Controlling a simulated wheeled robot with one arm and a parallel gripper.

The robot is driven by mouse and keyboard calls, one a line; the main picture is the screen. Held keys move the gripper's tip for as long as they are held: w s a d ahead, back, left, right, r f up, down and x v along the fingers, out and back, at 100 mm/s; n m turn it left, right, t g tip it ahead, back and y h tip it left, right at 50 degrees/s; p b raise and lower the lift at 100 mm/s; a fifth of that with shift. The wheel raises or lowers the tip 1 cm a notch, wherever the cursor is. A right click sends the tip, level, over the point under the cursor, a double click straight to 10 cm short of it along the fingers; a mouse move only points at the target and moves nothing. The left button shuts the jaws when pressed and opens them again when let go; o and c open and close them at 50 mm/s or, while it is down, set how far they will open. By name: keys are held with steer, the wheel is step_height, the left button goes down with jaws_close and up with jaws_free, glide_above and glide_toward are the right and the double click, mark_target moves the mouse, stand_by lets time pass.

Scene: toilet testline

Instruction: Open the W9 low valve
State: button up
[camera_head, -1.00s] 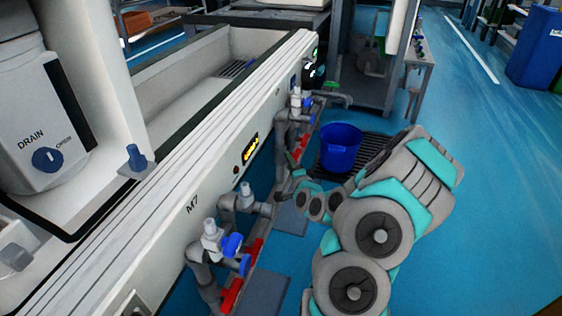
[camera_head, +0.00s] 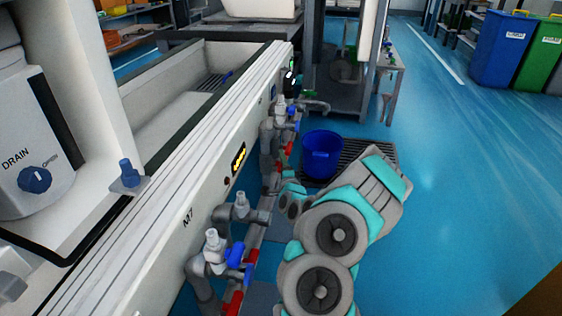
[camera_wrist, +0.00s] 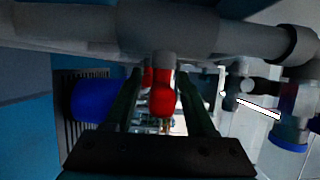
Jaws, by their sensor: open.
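A red valve handle (camera_wrist: 162,95) on a grey pipe (camera_wrist: 170,32) shows in the wrist view. It appears between the two dark green fingers of my open gripper (camera_wrist: 160,105); contact cannot be told. In the head view my gripper is mostly hidden by my arm beside the far pipe cluster (camera_head: 268,140), where a red handle (camera_head: 288,149) shows low and a blue handle (camera_head: 291,110) shows higher. A nearer cluster has a blue handle (camera_head: 235,254) and red handles (camera_head: 252,252) near the label M7. I cannot read a W9 label.
A blue bucket (camera_head: 322,156) stands on a dark floor grate (camera_head: 382,150) beyond my arm; it also shows in the wrist view (camera_wrist: 95,100). The white panel (camera_head: 195,205) runs along the left. Open blue floor (camera_head: 460,190) lies to the right.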

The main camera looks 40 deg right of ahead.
steer(key=shift+w+d, duration=0.3)
steer(key=shift+w, duration=0.25)
jaws_close()
stand_by(0.4)
